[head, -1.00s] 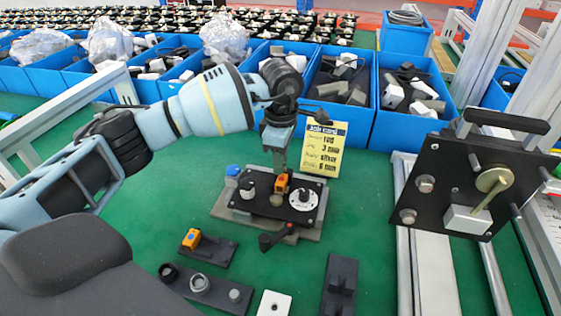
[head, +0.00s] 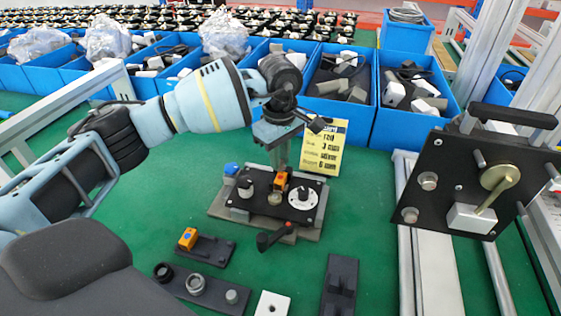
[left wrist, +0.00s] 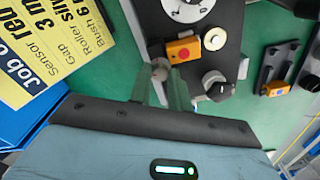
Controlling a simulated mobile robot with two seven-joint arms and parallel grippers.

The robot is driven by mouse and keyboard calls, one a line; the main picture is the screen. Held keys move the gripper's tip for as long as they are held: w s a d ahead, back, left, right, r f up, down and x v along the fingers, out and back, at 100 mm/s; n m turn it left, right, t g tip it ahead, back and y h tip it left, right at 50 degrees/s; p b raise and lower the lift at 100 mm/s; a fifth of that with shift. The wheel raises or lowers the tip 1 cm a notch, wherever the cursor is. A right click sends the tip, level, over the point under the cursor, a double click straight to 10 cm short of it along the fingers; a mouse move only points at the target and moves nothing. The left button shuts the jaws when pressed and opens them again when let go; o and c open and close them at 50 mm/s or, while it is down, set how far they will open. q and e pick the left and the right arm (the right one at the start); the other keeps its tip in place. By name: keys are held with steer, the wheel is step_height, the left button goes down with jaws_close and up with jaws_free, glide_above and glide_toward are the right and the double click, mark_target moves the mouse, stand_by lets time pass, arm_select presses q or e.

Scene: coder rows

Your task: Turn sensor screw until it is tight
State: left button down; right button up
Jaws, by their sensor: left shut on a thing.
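The orange sensor (head: 280,181) sits on the dark fixture plate (head: 313,214) in the head view. In the left wrist view it is the orange block (left wrist: 183,50) at the upper middle. My left gripper (head: 279,166) points down right behind the sensor. In the left wrist view its fingers (left wrist: 166,85) are closed around the sensor screw, of which a small grey round part (left wrist: 160,69) shows beside the sensor. The fingers hide most of the screw, so I cannot see how deep it sits. My right gripper is not in view.
A yellow job card (head: 324,148) stands behind the fixture. A white dial (head: 302,198), a blue knob (head: 231,169) and a black lever (head: 274,237) are on or by it. Loose black plates (head: 208,250) lie in front. Blue bins (head: 408,130) line the back.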

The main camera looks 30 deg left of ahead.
arm_select(q)
steer(key=m, duration=0.4)
steer(key=shift+b, duration=0.35)
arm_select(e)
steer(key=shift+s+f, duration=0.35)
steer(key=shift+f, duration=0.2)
arm_select(q)
steer(key=shift+m, duration=0.3)
steer(key=shift+f+m, duration=0.1)
steer(key=shift+m, duration=0.8)
steer(key=m+b, duration=0.2)
steer(key=m, duration=0.4)
steer(key=shift+m, duration=0.4)
steer(key=c, duration=1.8)
jaws_free()
steer(key=shift+m, duration=0.4)
steer(key=o, duration=0.4)
steer(key=shift+c, duration=0.2)
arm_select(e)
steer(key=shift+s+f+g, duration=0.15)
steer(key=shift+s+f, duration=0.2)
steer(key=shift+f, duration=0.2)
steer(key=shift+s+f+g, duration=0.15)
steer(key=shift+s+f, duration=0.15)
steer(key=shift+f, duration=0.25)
